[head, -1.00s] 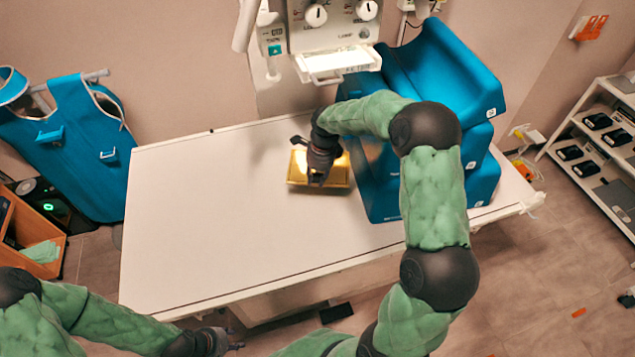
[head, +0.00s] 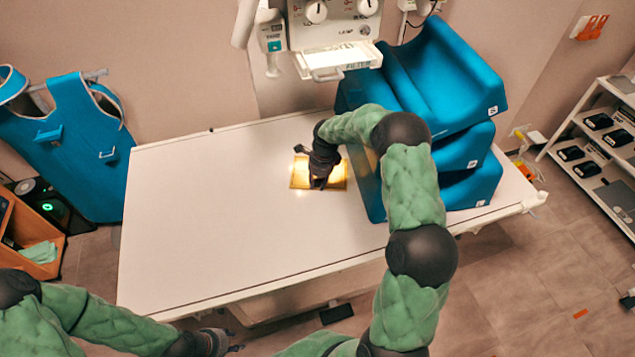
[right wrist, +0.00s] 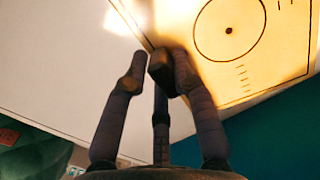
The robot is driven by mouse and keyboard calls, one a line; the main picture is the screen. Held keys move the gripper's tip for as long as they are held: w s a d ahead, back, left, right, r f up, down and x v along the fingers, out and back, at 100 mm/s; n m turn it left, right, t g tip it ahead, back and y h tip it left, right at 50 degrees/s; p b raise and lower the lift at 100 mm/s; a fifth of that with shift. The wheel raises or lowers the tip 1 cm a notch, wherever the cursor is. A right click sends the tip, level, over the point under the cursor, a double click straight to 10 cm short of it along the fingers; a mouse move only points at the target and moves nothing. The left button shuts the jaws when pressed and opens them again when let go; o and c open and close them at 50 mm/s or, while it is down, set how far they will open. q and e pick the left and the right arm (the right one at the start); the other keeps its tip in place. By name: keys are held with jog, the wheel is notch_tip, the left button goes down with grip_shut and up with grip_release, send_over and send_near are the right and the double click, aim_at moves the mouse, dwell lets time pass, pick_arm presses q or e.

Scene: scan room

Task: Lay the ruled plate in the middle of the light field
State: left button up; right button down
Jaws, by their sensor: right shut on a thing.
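In the right wrist view the plate (right wrist: 270,50) shows a black circle with a centre dot, and short ruled lines.
Stacked blue cushions (head: 465,150) stand at the right end of the table (head: 220,220), close to my right arm. A white lamp housing (head: 335,55) hangs behind the plate. The table's left half is bare. A shelf (head: 600,140) stands at the far right.

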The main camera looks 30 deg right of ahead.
jog(key=c, duration=1)
grip_release()
jog(key=shift+r, duration=0.1)
jog(key=r, duration=0.4)
jog(key=r+p, duration=0.1)
jog(key=r, duration=0.3)
jog(key=s+d+r, duration=0.1)
jog(key=r, duration=0.2)
jog(key=shift+r, duration=0.4)
